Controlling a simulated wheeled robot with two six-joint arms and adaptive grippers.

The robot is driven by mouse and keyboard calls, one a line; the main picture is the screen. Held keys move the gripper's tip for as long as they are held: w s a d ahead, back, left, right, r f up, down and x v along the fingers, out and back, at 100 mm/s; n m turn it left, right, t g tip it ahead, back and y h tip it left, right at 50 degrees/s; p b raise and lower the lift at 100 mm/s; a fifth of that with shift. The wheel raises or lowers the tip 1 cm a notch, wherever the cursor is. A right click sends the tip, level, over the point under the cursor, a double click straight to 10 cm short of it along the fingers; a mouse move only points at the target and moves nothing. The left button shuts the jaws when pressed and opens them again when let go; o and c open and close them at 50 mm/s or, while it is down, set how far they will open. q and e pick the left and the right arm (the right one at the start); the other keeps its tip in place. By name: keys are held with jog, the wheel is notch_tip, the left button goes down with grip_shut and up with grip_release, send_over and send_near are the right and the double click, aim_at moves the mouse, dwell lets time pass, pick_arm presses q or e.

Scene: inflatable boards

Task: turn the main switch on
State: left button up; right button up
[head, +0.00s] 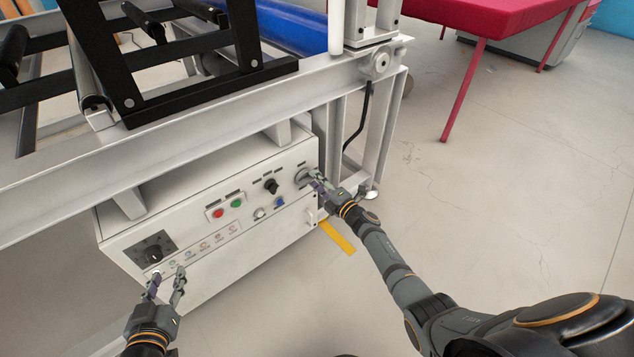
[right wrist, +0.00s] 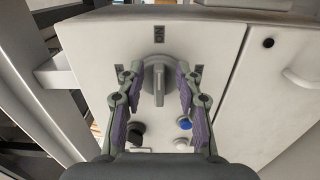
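The main switch (head: 302,177) is a grey rotary handle at the right end of the white control panel (head: 285,235). In the right wrist view, the switch handle (right wrist: 158,82) points straight up and down in the picture, with small dark labels above it and to either side. My right gripper (head: 316,180) is at the switch. In the right wrist view, its fingers (right wrist: 159,74) are spread on both sides of the handle, with gaps showing between them and the handle's bar. My left gripper (head: 166,276) is open and empty in front of the panel's lower left part.
The panel also carries a black knob (head: 271,186), a red button (head: 218,213), a green button (head: 237,203), a blue button (head: 280,202) and a black dial (head: 153,254). A white machine frame (head: 190,140) overhangs the panel. Open floor lies to the right, before a red table (head: 470,14).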

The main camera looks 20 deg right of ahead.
jog(key=v, duration=1.2)
jog(key=shift+r, duration=0.1)
